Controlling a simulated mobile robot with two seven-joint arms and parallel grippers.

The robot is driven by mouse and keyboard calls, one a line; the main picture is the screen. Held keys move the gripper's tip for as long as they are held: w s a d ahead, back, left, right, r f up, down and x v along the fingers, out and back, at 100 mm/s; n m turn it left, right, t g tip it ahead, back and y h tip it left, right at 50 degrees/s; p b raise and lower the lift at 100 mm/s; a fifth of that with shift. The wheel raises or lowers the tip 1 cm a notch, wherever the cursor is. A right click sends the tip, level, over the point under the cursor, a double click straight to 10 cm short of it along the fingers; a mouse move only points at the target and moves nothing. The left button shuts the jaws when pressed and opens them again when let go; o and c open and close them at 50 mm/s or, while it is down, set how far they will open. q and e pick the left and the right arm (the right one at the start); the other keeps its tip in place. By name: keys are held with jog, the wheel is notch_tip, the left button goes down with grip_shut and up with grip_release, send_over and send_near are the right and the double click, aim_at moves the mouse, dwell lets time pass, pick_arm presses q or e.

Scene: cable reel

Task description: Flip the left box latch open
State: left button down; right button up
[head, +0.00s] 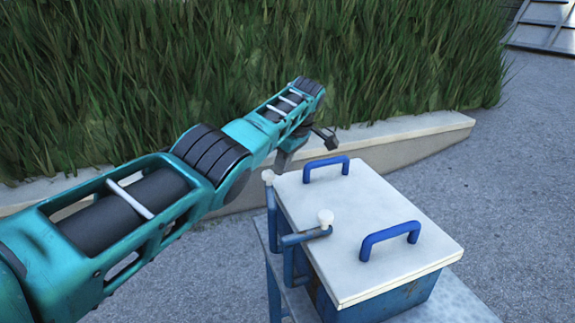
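A blue box (405,297) with a white lid (365,205) sits at lower centre right, with two blue handles on the lid. Two blue bar latches with white knobs are on its left side. The farther latch (272,212) stands upright with its knob at the top, beside the lid's edge. The nearer latch (304,238) is bent, and its bar reaches over the lid edge to its knob. My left gripper (308,146) hangs just beyond the box's far left corner, apart from both knobs. Its fingers are partly hidden and small, so its opening is unclear. My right gripper is out of view.
The box stands on a blue-grey table (455,300). Behind are a low pale kerb (405,135) and tall grass (400,60). Grey pavement (500,190) is open to the right. A metal frame (545,25) stands at the top right.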

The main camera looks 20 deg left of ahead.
pick_arm(q)
jog(key=shift+s+a+f, duration=0.1)
jog(key=shift+s+a, duration=0.05)
jog(key=shift+a, duration=0.75)
